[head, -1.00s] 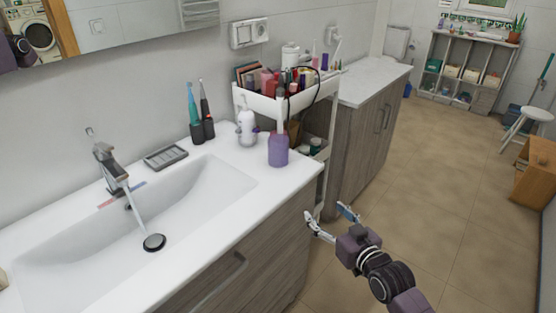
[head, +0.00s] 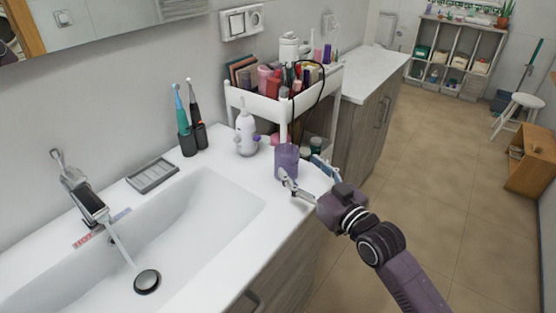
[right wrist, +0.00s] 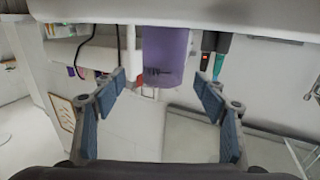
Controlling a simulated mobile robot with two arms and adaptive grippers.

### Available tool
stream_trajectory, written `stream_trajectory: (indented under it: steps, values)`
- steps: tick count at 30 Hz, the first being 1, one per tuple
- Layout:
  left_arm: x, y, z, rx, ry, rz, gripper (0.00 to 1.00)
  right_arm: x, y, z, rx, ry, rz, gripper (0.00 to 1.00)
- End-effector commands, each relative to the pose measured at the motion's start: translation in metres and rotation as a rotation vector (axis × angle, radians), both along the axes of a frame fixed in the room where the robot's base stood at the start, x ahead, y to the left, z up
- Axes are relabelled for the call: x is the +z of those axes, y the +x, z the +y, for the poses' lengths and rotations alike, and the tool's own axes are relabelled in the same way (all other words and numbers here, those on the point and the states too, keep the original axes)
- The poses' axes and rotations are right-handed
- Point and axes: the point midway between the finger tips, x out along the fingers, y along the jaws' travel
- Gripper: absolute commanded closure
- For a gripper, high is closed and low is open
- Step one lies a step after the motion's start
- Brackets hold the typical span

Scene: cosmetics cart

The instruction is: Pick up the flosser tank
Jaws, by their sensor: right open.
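The flosser tank, which I take to be the translucent purple container (head: 286,158), stands upright near the right front corner of the white washbasin counter. My right gripper (head: 299,169) is open at the counter's edge, with one finger in front of the tank's lower part and the other to its right. In the right wrist view, which looks upside down, the tank (right wrist: 165,55) shows between and beyond the two open fingertips (right wrist: 159,80), with a gap on each side. I cannot tell whether a finger touches it. My left gripper is not in view.
A white bottle-like item (head: 246,135) stands left of the tank. Two electric toothbrushes (head: 190,125) and a grey soap dish (head: 152,175) are farther left. A white cart (head: 262,107) full of cosmetics stands close behind. The tap (head: 85,195) is running.

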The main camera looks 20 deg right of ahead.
Motion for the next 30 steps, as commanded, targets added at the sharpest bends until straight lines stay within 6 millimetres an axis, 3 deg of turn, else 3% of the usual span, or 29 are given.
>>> stream_trajectory:
  steps: [11, 18, 27, 30]
  values:
    - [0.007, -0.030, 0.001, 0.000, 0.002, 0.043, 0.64, 0.002, 0.039, 0.014, 0.000, 0.002, 0.000, 0.34]
    - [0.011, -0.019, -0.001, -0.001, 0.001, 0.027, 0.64, -0.001, 0.066, 0.023, -0.001, 0.000, 0.000, 0.34]
    - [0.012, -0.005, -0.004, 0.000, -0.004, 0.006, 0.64, -0.001, 0.070, 0.024, 0.000, 0.000, 0.000, 0.34]
    - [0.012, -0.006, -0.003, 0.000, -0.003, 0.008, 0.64, -0.001, 0.070, 0.024, 0.000, 0.000, 0.000, 0.45]
